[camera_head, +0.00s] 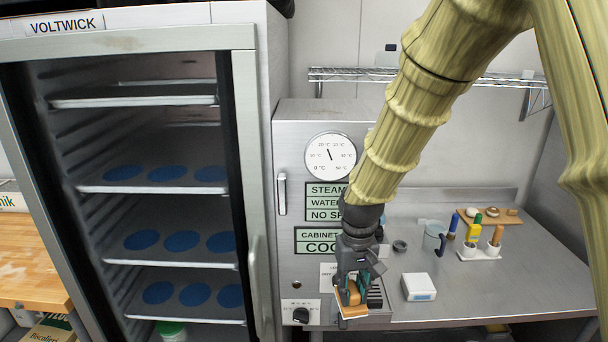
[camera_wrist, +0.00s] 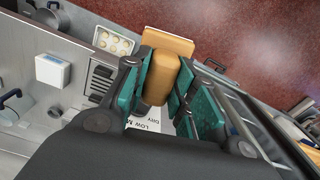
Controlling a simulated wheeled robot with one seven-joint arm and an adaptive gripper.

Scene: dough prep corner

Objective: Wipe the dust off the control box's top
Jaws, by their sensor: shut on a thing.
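The control box (camera_head: 296,150) is a tall steel cabinet with a round dial and green labels, in the middle of the head view. Its top (camera_head: 322,108) is a narrow grey strip, with dust hard to make out. My gripper (camera_head: 352,290) is low in front of the box, well below its top. It is shut on a tan tool (camera_head: 353,311) with a rounded handle and a flat wooden-coloured plate. In the wrist view my gripper (camera_wrist: 161,80) has teal pads on both sides of the tool's handle (camera_wrist: 161,76). My arm hides the box's right side.
A glass-fronted cabinet (camera_head: 244,150) with trays stands to the left. A steel counter (camera_head: 460,285) on the right bears a white box (camera_head: 418,287) and a bottle holder (camera_head: 480,254). A wire shelf (camera_head: 345,75) hangs behind. The wrist view shows reddish floor (camera_wrist: 240,40).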

